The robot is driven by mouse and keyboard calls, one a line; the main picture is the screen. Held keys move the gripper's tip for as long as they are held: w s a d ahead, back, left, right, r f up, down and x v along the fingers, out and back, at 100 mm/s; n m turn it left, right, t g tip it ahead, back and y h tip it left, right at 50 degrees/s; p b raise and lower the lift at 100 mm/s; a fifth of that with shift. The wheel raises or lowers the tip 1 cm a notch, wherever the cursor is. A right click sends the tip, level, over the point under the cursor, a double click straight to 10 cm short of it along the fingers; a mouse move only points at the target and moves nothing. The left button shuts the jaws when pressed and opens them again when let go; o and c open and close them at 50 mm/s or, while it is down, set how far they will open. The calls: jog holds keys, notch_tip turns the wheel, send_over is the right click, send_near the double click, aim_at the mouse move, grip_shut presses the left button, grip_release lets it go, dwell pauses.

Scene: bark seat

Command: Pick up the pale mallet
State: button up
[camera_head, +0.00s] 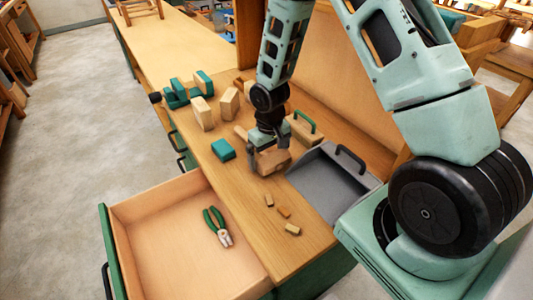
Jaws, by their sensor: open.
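The pale mallet seems to be the wooden piece under my gripper: its blocky head (273,161) lies on the workbench, and a short light handle appears to stick out to the upper left behind the gripper. My gripper (268,148) is open and points down just over the head, with one finger at its left and one at its right. The fingers and wrist hide part of the mallet, and I cannot tell whether they touch it.
A grey tray (325,183) with a dark handle stands close right of the mallet. A teal block (223,149) lies to the left, and wooden blocks (203,113) stand behind. Small wood pieces (284,212) lie in front. An open drawer (165,235) holds green-handled pliers (217,227).

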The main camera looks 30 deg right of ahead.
jog(key=shift+f, duration=0.15)
jog(key=c, duration=0.9)
jog(key=shift+c, duration=0.3)
